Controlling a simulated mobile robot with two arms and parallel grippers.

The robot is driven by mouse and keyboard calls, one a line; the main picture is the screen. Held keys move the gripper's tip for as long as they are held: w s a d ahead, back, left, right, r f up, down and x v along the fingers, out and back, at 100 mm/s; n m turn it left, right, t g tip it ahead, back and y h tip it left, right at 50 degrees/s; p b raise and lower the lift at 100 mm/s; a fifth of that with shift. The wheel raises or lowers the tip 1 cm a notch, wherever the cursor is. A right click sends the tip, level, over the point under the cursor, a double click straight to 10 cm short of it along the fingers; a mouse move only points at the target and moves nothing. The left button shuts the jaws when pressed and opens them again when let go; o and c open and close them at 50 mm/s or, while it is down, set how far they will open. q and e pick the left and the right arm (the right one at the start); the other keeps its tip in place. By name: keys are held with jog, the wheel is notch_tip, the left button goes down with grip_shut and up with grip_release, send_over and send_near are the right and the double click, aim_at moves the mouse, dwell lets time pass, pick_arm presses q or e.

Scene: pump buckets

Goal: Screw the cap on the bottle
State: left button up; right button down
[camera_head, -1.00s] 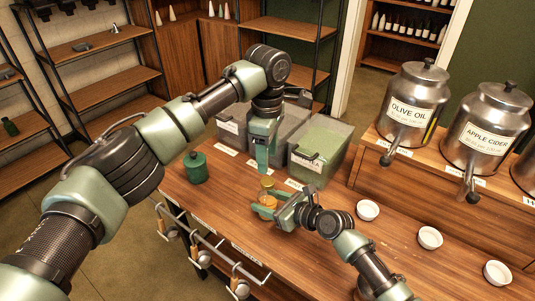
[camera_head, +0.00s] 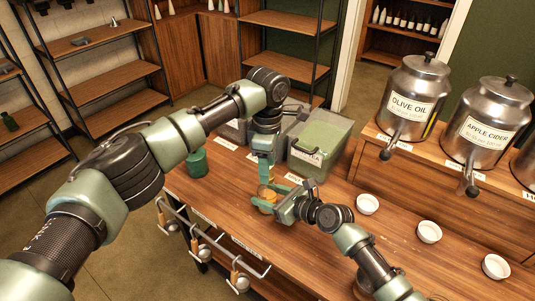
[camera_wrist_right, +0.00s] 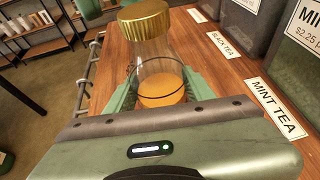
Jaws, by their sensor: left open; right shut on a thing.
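A clear bottle (camera_wrist_right: 160,84) with amber liquid in its lower part stands upright over the wooden counter. My right gripper (camera_head: 266,202) is shut on the bottle from the side; its green fingers flank the glass in the wrist view. A ridged gold cap (camera_wrist_right: 145,22) sits at the top of the bottle. Whether its thread is engaged cannot be told. My left gripper (camera_head: 266,176) is open and points down from above, its fingertips at the height of the cap. The cap is mostly hidden by it in the head view.
A green bin (camera_head: 320,146) stands behind the grippers, and a green canister (camera_head: 196,163) to their left. White bowls (camera_head: 367,204) line the counter at right. Steel dispensers (camera_head: 413,92) stand on a raised shelf. Scoops (camera_head: 203,250) hang from the front rail.

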pick_arm(q)
jog(key=shift+f, duration=1.05)
